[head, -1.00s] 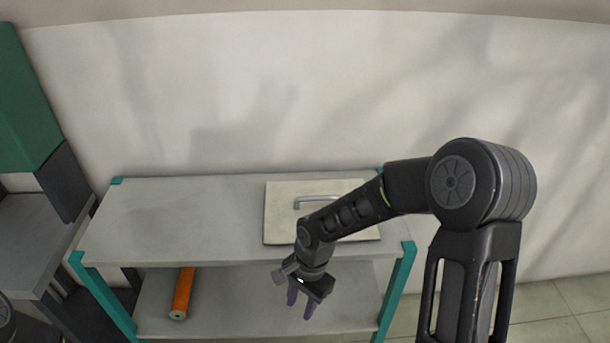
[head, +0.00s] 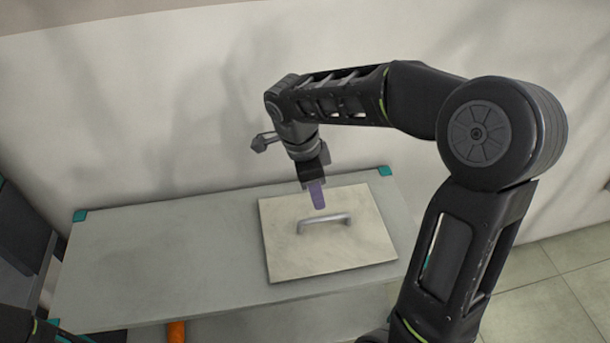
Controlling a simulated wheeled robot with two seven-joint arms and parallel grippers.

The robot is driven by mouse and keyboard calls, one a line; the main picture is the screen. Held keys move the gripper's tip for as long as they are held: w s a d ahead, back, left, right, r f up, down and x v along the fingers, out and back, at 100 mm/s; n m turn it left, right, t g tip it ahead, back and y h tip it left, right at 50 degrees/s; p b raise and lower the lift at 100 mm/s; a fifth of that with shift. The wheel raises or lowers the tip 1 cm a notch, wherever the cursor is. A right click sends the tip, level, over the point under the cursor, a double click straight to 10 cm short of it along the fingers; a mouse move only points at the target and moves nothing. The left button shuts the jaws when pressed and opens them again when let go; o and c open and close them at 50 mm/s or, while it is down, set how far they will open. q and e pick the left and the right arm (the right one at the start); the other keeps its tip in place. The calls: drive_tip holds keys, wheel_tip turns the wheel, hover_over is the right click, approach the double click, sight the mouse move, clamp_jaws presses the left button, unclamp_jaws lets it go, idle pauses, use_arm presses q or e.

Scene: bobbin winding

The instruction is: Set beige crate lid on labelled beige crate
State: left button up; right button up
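The beige crate lid (head: 290,255) lies flat on the grey top of the shelf table in the head view. It is a square panel with a grey bar handle (head: 324,221) on its upper face. My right gripper (head: 318,195) points down just above and behind the handle, apart from it as far as I can see. Its purple fingers are seen edge-on and overlap, so their opening does not show. It holds nothing visible. The labelled crate is not seen. My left gripper is out of view; only a bit of my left arm shows at the lower left.
The table top (head: 160,255) is clear to the left of the lid. An orange roll (head: 176,332) shows partly on the shelf below. A plain wall (head: 150,110) stands behind the table. Tiled floor (head: 535,285) is open at the right.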

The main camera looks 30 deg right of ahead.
sight(323, 217)
drive_tip(key=shift+s, duration=0.25)
drive_tip(key=shift+w+f, duration=0.1)
drive_tip(key=shift+f, duration=0.15)
drive_tip(key=b+x, duration=0.5)
drive_tip(key=x, duration=0.2)
drive_tip(key=shift+b+x, duration=0.8)
drive_tip(key=shift+b, duration=0.1)
drive_tip(key=shift+c, duration=0.4)
clamp_jaws()
drive_tip(key=shift+r, duration=0.1)
